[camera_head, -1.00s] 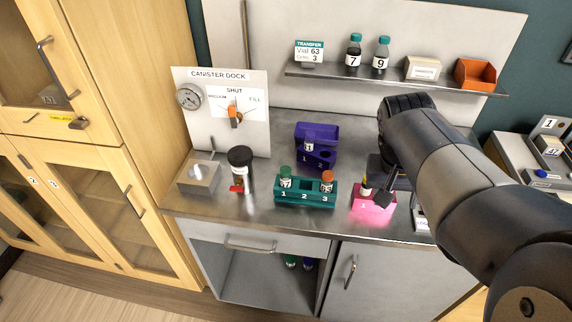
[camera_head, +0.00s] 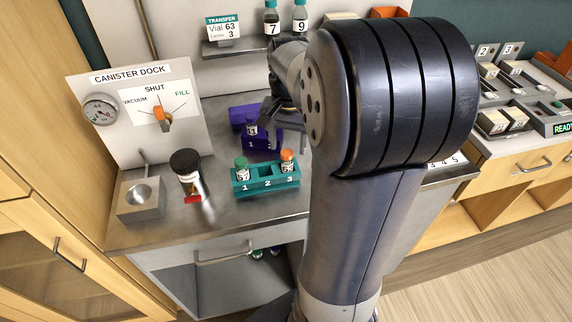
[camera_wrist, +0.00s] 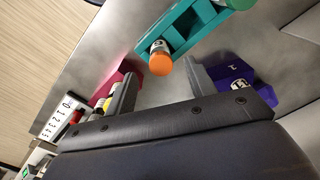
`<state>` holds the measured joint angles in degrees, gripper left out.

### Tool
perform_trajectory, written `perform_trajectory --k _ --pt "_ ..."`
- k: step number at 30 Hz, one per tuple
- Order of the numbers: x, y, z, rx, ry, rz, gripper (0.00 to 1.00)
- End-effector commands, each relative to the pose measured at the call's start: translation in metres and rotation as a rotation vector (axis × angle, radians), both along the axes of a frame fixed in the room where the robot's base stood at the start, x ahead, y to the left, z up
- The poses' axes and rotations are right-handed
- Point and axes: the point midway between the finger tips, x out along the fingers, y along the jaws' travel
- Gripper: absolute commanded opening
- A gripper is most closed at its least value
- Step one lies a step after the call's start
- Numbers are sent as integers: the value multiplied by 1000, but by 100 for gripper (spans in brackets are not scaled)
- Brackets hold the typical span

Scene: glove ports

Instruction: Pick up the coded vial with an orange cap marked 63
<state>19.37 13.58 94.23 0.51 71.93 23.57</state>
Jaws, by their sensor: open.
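The orange-capped vial (camera_head: 287,160) stands upright in slot 3 of the teal rack (camera_head: 262,184); its label is too small to read for certain. In the wrist view its orange cap (camera_wrist: 161,65) shows just beyond and between the fingertips, and the rack (camera_wrist: 185,30) runs behind it. A green-capped vial (camera_head: 242,167) stands in slot 1; slot 2 looks empty. My gripper (camera_head: 285,138) is open and empty, near the rack's slot 3 end and in front of the purple rack. Its two fingers also show in the wrist view (camera_wrist: 160,82). No contact with the vial is visible.
The purple rack (camera_head: 262,140) holds a vial (camera_head: 251,127) close to my gripper. A pink rack (camera_wrist: 122,72) lies on the other side in the wrist view; my arm hides it in the head view. A dark-topped canister (camera_head: 187,170) stands left. A sign (camera_head: 223,28) reads Vial 63.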

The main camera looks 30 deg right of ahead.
Motion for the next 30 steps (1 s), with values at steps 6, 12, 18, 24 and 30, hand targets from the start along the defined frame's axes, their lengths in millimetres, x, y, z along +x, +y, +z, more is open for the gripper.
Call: perform_trajectory --k 6,12,18,24,30 --pt "-2 4 -34 1 4 1 52" --pt "-2 4 -44 0 1 1 52" --pt "-1 4 -44 0 1 1 49" --pt "-1 4 -44 -1 1 1 33" --pt "-1 4 -43 0 1 1 16"
